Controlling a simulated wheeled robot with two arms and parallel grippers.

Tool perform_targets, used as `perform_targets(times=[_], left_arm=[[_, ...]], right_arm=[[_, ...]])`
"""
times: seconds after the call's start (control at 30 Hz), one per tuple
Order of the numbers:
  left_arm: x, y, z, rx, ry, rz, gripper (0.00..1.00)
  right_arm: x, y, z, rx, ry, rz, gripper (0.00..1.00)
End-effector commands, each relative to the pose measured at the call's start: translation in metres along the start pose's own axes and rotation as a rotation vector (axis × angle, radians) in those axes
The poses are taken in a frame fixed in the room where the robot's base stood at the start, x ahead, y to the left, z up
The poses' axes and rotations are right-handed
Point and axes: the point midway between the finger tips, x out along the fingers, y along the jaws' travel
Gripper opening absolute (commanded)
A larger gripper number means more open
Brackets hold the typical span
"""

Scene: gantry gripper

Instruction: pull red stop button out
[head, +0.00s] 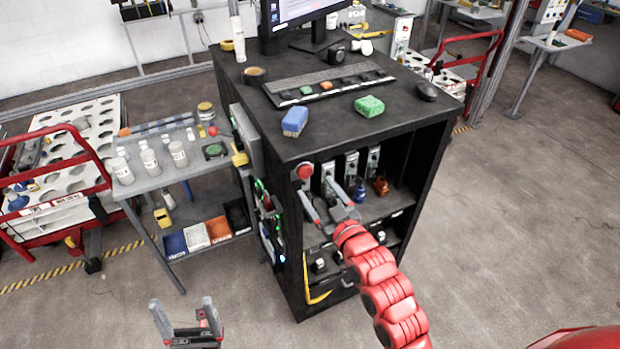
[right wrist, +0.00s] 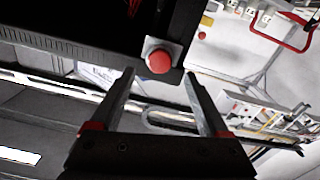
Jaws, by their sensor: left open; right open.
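The red stop button (head: 304,171) sits on the upper front left corner of the black cabinet (head: 330,140). In the right wrist view the round red button (right wrist: 158,61) stands on a pale square base (right wrist: 174,47). My right gripper (head: 314,184) is open, its fingers pointing at the button. In the right wrist view the button lies between the two fingertips (right wrist: 159,73), seemingly just beyond them; contact cannot be told. My left gripper (head: 183,304) is open and empty, low in the head view, left of the cabinet and away from it.
Open shelves below hold tools and bottles. A grey side table (head: 150,187) with jars stands at left. The floor at right is clear.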

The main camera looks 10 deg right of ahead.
Motion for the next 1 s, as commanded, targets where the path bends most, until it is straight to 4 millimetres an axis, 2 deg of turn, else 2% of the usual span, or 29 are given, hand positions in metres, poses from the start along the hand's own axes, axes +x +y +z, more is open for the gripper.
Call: perform_targets(times=[0.1,0.3,0.7,1.0], left_arm=[[0.011,-0.001,-0.002,0.0,0.0,0.0,0.86],[0.017,-0.001,-0.003,0.0,0.0,0.0,0.86],[0.017,-0.001,-0.003,0.0,0.0,0.0,0.86],[0.017,-0.001,-0.003,0.0,0.0,0.0,0.86]], right_arm=[[0.022,0.0,-0.004,0.002,-0.001,-0.001,0.79],[0.043,0.001,-0.003,0.0,0.001,0.001,0.79],[0.049,0.001,0.0,0.0,0.0,0.002,0.79],[0.049,0.001,0.0,0.0,0.0,0.002,0.25]])
